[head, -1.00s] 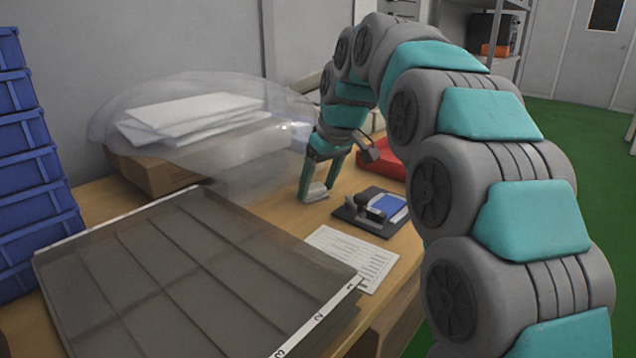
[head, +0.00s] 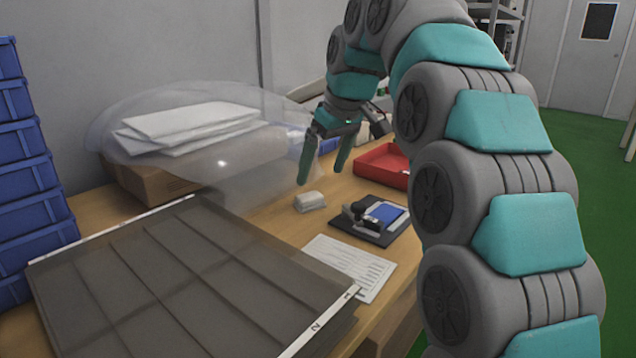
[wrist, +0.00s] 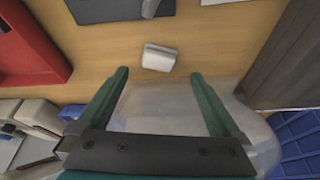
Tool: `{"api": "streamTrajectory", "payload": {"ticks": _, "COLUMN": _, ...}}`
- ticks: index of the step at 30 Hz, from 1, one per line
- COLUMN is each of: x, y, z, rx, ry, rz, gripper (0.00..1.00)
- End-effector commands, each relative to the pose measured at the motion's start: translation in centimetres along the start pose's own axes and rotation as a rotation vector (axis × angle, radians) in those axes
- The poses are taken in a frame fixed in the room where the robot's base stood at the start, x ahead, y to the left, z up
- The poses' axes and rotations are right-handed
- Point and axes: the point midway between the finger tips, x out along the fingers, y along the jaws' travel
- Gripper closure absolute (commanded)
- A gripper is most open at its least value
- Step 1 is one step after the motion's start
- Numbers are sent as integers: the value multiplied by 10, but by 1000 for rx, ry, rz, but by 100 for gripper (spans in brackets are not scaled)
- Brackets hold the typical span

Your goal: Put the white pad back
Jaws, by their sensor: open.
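The white pad (head: 309,201) lies on the wooden table, left of a dark fixture with a blue plate. It also shows in the wrist view (wrist: 159,57), beyond my fingertips. My gripper (head: 320,176) is open and empty, above and behind the pad and apart from it. In the wrist view my gripper (wrist: 164,74) shows its two green fingers spread wide with nothing between them.
The dark fixture (head: 350,228) and a printed sheet (head: 352,266) lie near the pad. A red tray (head: 378,168) is behind. A grey partitioned tray (head: 170,285) fills the front left; blue bins (head: 30,190) stand far left.

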Motion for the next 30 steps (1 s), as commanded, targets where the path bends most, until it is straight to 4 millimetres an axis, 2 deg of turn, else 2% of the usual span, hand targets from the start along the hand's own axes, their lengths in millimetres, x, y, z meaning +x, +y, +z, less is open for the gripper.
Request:
{"api": "streamTrajectory", "payload": {"ticks": 2, "x": -12, "y": 1, "z": -1, "rx": 0, "ry": 5, "rz": 3, "gripper": 0}}
{"api": "streamTrajectory", "payload": {"ticks": 13, "x": -51, "y": 1, "z": -1, "rx": 1, "ry": 0, "rz": 0, "gripper": 0}}
{"api": "streamTrajectory", "payload": {"ticks": 30, "x": -55, "y": 0, "z": 0, "rx": 1, "ry": 0, "rz": 0, "gripper": 0}}
